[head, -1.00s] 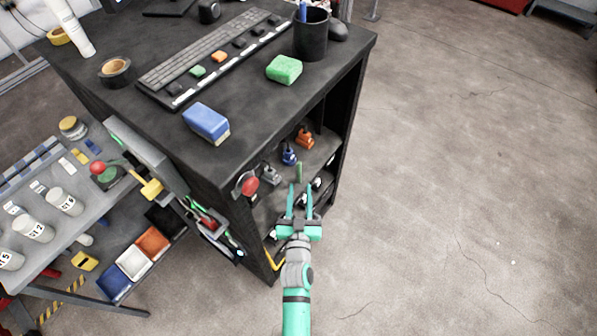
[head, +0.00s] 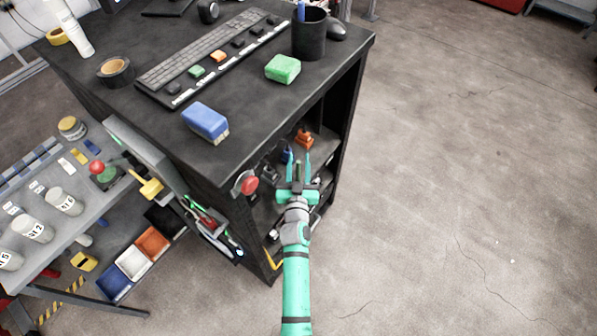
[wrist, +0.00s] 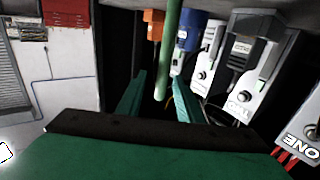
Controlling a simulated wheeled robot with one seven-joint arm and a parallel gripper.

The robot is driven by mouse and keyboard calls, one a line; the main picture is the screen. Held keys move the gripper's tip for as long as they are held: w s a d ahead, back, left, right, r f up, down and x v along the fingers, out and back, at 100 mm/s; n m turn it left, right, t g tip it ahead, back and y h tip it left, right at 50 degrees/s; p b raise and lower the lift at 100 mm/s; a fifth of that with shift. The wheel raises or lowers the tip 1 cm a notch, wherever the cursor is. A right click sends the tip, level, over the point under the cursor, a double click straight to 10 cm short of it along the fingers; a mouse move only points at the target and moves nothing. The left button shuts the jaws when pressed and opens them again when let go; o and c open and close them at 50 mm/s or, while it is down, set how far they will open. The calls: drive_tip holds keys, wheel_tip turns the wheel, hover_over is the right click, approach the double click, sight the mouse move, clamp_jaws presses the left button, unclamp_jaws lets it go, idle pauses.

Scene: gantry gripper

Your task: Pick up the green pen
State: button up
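The green pen (wrist: 168,48) shows in the wrist view as a slim green rod running from the top edge down to between my fingers. In the head view a small green part of it (head: 298,171) shows between the fingers, at the open side of the black cabinet. My gripper (head: 298,160) is open, with one teal finger on each side of the pen. It also shows in the wrist view (wrist: 158,90), with gaps visible beside the pen. I cannot tell exactly how deep the pen sits between the fingers.
The black cabinet (head: 240,165) has shelf tools around the gripper, including an orange one (head: 304,138) and a blue one (wrist: 188,36). A red button (head: 248,183) sits at its near corner. A blue block (head: 205,121) and green block (head: 283,68) lie on top. The right floor is clear.

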drive_tip(key=w, duration=0.3)
drive_tip(key=shift+w+a, duration=0.1)
drive_tip(key=shift+a, duration=0.15)
drive_tip(key=shift+d, duration=0.45)
clamp_jaws()
drive_tip(key=shift+a, duration=0.25)
drive_tip(key=shift+r, duration=0.15)
